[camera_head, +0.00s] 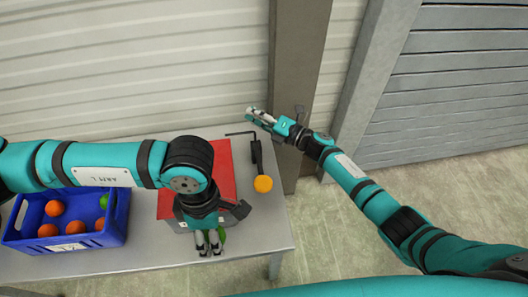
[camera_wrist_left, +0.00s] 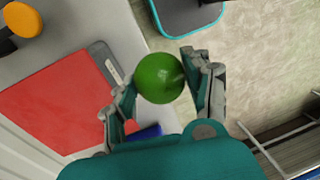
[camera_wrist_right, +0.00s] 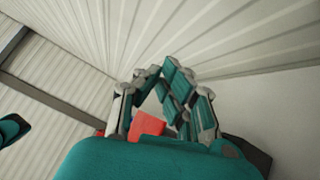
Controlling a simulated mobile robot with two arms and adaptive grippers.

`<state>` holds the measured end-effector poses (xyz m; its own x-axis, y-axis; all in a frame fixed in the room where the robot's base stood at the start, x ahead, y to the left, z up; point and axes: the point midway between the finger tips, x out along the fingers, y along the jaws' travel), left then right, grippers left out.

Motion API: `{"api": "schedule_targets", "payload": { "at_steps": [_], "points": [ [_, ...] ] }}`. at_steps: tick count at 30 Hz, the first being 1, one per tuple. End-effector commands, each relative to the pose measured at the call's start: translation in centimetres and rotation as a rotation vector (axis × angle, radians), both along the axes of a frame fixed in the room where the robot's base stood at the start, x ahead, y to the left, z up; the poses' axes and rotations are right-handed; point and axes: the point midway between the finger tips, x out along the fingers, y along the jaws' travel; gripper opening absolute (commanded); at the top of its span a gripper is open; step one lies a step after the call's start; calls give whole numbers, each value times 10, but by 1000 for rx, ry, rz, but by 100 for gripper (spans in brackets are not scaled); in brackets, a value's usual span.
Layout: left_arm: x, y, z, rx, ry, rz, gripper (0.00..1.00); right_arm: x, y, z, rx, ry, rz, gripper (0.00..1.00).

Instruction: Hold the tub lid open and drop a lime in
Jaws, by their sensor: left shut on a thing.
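A green lime (camera_wrist_left: 159,77) is held between the fingertips of my left gripper (camera_wrist_left: 160,82). In the head view the lime (camera_head: 223,236) shows beside my left gripper (camera_head: 209,245), over the table's front edge. The grey tub (camera_head: 236,215) is partly hidden behind my left arm. Its red lid (camera_head: 222,160) also shows in the left wrist view (camera_wrist_left: 58,105); my arm hides how far it is raised. My right gripper (camera_head: 258,115) is near the table's back right edge, beyond the lid. In the right wrist view its fingertips (camera_wrist_right: 155,73) appear together with nothing between them.
A blue crate (camera_head: 70,245) with several orange fruits and a green one stands at left. A black lever-like bar (camera_head: 256,152) with an orange round end (camera_head: 263,184) is right of the lid. The grey table (camera_head: 262,228) is bare at right front; a ribbed wall stands behind.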

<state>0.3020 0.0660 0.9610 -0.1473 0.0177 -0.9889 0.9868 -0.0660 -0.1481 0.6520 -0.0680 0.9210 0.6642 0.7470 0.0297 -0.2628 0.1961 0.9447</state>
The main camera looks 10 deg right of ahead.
Motion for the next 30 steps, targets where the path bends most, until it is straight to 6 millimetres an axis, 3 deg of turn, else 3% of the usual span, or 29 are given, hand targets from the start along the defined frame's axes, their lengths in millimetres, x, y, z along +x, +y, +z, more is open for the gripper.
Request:
{"api": "schedule_targets", "payload": {
  "at_steps": [1,6,9,11,12,15,20,21,25,30],
  "points": [
    [0,0,0,0,0,0,17,-6,21,23,-67,-108,87,0],
    [0,0,0,0,0,0,17,-55,90,80,-343,-539,428,0],
    [0,0,0,0,0,0,17,-102,122,97,-547,-869,690,0],
    [0,0,0,0,0,0,17,-136,132,98,-697,-1113,892,0],
    [0,0,0,0,0,0,17,-157,132,93,-800,-1282,1040,0],
    [0,0,0,0,0,0,17,-190,109,74,-1024,-1640,1402,0],
    [0,0,0,0,0,0,17,-200,52,59,-1265,-2005,1918,0],
    [0,0,0,0,0,0,17,-198,39,59,1286,2026,-1994,0],
    [0,0,0,0,0,0,17,-192,11,63,1167,1812,-1915,0],
    [0,0,0,0,0,0,17,-189,0,53,1122,1734,-1891,0]
  ]
}}
